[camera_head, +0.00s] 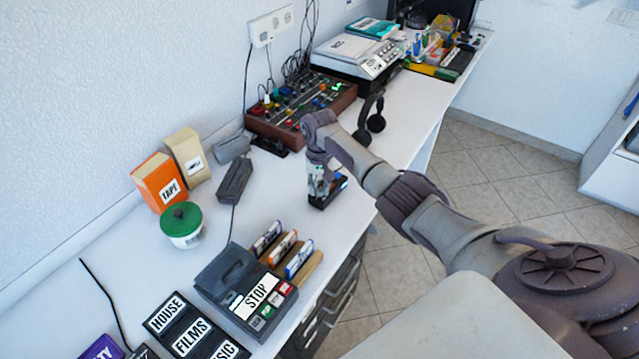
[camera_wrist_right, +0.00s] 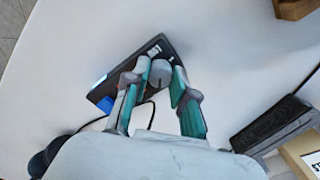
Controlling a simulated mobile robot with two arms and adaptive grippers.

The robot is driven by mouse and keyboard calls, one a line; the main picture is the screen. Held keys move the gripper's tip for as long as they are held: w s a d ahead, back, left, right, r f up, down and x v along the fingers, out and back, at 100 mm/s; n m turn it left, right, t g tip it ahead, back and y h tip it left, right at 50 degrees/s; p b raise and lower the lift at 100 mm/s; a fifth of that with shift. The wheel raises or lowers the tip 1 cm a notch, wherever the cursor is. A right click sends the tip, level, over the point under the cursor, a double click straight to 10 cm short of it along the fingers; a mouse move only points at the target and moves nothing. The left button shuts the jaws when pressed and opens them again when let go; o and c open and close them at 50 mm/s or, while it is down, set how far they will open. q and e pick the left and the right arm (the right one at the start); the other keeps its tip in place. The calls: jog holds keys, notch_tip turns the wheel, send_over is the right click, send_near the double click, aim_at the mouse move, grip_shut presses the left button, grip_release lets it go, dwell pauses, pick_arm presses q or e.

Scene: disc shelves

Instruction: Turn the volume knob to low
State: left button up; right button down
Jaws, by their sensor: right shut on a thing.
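The volume knob (camera_wrist_right: 160,73) is a grey cylinder on a small black box (camera_wrist_right: 108,90) with a blue glowing end, seen in the right wrist view. My right gripper (camera_wrist_right: 157,80) has its green-lined fingers on either side of the knob and is shut on it. In the head view the right gripper (camera_head: 323,178) points down onto the black box (camera_head: 330,196) near the table's front edge, and the knob is hidden there by the fingers. I cannot read the knob's setting. My left gripper is not in view.
A mixer (camera_head: 300,108) and headphones (camera_head: 371,115) stand behind the gripper. A cassette player (camera_head: 226,268) and several upright cassettes (camera_head: 283,248) are at the front left. A green-lidded jar (camera_head: 182,225) stands near the wall. The white table (camera_head: 355,225) is clear around the black box.

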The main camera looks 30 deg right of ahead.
jog(key=n+p, duration=0.1)
jog(key=n, duration=0.2)
jog(key=shift+r, duration=0.1)
jog(key=n, duration=0.3)
jog(key=shift+n+p, duration=0.3)
jog(key=n, duration=0.3)
jog(key=shift+n, duration=0.3)
jog(key=n, duration=0.3)
jog(key=shift+n, duration=0.3)
jog(key=n, duration=0.3)
jog(key=shift+n, duration=0.3)
jog(key=n, duration=0.3)
jog(key=shift+n, duration=0.3)
jog(key=n+b, duration=0.1)
jog(key=n, duration=0.5)
jog(key=shift+n, duration=0.3)
